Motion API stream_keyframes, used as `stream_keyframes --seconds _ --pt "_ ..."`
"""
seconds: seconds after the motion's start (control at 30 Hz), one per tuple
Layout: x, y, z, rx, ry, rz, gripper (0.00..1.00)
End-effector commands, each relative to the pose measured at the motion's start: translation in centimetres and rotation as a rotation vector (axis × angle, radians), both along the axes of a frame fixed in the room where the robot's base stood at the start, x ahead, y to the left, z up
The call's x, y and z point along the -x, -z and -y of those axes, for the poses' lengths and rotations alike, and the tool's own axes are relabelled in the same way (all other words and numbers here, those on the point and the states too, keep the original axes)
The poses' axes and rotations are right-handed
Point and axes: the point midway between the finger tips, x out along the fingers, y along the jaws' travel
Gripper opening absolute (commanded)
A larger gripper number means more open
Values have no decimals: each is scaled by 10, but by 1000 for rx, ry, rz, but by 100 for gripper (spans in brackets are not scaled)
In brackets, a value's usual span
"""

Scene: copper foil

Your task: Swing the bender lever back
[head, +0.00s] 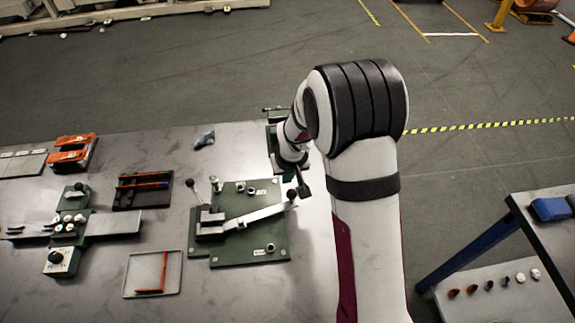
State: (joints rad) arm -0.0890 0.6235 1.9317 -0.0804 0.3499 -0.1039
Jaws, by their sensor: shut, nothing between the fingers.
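The bender is a green plate (272,229) on the grey table, with a grey metal block at its left side. Its lever (262,214), a light metal bar, runs from the middle of the plate up to the right, past the plate's edge. A black knob (291,195) stands at the lever's right end. My gripper (304,191) is small and dark here, just right of this knob; it is shut and empty. I cannot tell whether it touches the knob. A second black knob (188,182) on a thin rod stands at the bender's left.
A clear tray with an orange strip (153,273) lies left of the bender. A dark box (142,191), orange blocks (72,152) and another green device (70,228) lie farther left. My arm covers the table's right side.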

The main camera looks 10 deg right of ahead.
Motion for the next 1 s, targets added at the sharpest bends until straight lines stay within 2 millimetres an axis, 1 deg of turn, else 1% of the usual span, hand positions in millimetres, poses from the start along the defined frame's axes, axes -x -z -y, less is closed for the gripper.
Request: stream_keyframes --seconds 0.03,0.1,0.2,0.33,0.57,0.63,0.67,0.83,0.9,1.0 --pt "7 -5 1 0 0 5 0" --pt "16 -8 2 0 1 3 0" --pt "24 -11 3 0 1 4 0" --pt "28 -12 3 0 1 3 0" --pt "28 -12 3 0 1 3 0" --pt "32 -12 4 0 1 3 0" --pt "35 -13 5 0 1 3 0" --pt "64 -13 12 -1 2 2 0" --pt "72 -13 13 0 0 2 0" --pt "77 -12 14 0 0 2 0"
